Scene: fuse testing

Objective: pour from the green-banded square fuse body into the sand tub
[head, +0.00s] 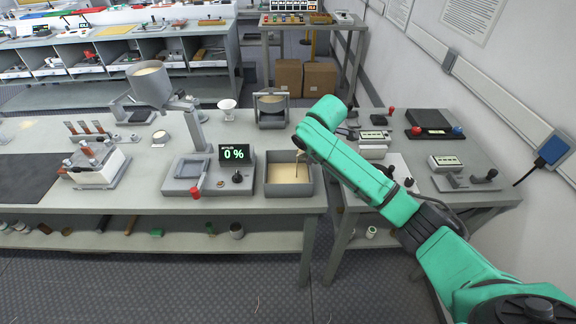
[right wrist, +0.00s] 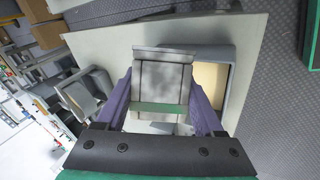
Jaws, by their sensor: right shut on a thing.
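My right gripper (right wrist: 162,84) is shut on the green-banded square fuse body (right wrist: 160,75). In the right wrist view the grey body, with its green band (right wrist: 162,108), sits between two purple fingers. In the head view my green right arm reaches in from the right, its end at the sand tub's right side; the body cannot be made out there. The grey square sand tub (head: 289,189) stands on the bench with pale sand inside. In the right wrist view the tub (right wrist: 239,85) lies beside and partly behind the body. My left gripper is not in view.
A station with a display (head: 234,154) reading 0 % stands left of the tub. Behind are a grey hopper (head: 150,86) on a stand and a grey cradle (head: 271,112). A side bench (head: 463,148) at right holds several fixtures. The bench's front edge lies close to the tub.

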